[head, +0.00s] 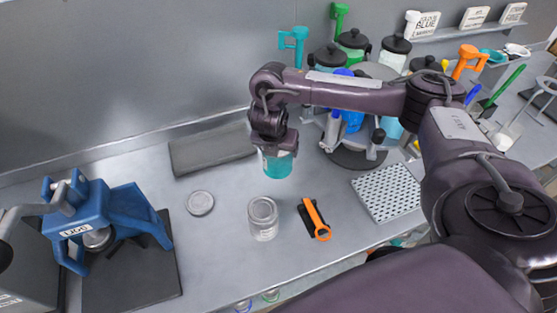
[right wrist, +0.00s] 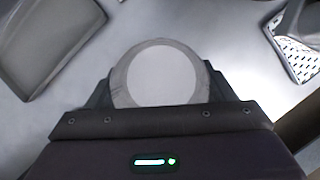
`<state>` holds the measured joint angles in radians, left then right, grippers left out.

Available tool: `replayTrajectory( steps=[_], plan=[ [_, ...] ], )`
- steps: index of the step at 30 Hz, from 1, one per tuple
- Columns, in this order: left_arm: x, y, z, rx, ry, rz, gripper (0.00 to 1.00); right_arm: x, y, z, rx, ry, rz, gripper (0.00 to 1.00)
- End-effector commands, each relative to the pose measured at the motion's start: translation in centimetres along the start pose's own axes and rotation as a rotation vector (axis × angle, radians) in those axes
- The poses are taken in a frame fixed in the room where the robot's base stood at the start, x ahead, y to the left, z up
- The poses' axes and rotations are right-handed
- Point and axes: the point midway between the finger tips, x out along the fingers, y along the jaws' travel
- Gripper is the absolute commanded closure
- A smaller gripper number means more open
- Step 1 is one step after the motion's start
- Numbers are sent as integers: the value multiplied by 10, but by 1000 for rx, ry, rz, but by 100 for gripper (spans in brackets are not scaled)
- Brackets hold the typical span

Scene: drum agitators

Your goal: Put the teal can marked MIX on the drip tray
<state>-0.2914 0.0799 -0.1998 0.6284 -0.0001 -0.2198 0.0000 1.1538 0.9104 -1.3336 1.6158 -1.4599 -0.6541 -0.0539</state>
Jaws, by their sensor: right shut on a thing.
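A teal can (head: 278,165) hangs under my right gripper (head: 275,148) in the head view, with teal on its lower part. My right gripper is shut on it. In the right wrist view the can's pale round top (right wrist: 161,75) sits between the fingers. Any marking on the can is not readable from here. The perforated drip tray (head: 388,193) lies on the counter to the right of the can, and its corner shows at the right of the right wrist view (right wrist: 297,55). My left gripper is not in view.
A clear jar with a metal lid (head: 263,218), an orange-handled tool (head: 316,220) and a loose lid (head: 200,203) lie on the counter. A blue press (head: 105,225) stands at left, a grey mat (head: 212,150) behind. A carousel of lidded containers (head: 355,150) stands behind the tray.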

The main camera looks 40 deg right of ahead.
Motion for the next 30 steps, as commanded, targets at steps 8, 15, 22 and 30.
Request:
replayTrajectory(
  steps=[8,15,22,30],
  plan=[
    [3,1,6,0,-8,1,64,28,2,-15,-3,4,4,57],
    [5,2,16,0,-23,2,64,50,-1,-23,3,6,-1,57],
    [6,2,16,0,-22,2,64,61,2,-26,-1,-1,5,57],
    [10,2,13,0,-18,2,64,85,-2,-36,3,2,-5,57]
  ],
)
